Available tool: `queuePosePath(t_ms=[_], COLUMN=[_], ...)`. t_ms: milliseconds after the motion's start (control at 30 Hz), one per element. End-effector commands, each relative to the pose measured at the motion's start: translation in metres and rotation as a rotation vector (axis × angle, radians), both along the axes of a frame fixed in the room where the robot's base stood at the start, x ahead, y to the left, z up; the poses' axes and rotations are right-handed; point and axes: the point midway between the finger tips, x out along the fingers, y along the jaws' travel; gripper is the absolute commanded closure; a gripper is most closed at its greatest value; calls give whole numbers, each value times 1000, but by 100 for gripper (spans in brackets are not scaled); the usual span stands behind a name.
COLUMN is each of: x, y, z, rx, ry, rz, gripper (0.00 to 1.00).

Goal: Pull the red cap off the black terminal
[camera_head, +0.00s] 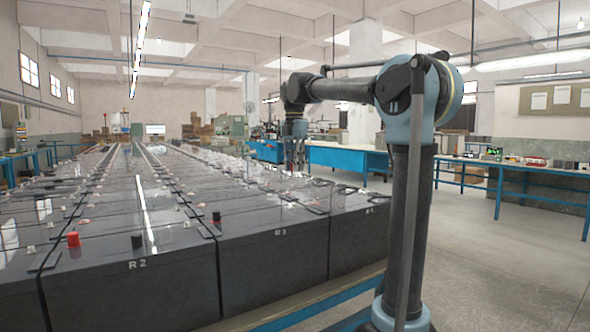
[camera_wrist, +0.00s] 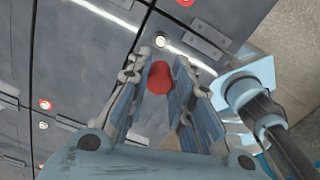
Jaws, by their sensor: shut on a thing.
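A red cap (camera_wrist: 160,77) sits between the fingers of my gripper (camera_wrist: 157,72) in the wrist view, and the gripper is shut on it. A pale round terminal (camera_wrist: 161,39) shows on the dark battery top just beyond the fingertips. I cannot tell whether the held cap touches anything below it. In the head view my gripper (camera_head: 295,165) points down over the right side of the battery rows; the cap is too small to make out there.
Another red cap (camera_head: 73,239) stands on the near-left battery, marked R 2. More red shows at the top of the wrist view (camera_wrist: 185,2). Flat connector bars (camera_wrist: 198,45) lie across the batteries. Blue workbenches (camera_head: 345,158) stand behind; the floor at right is clear.

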Motion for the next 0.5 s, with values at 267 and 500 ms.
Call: queuePosePath(t_ms=[267, 500], x=[0, 0], y=[0, 0], z=[9, 17], rx=[0, 0], ry=[0, 0], rz=[0, 0], gripper=[100, 100])
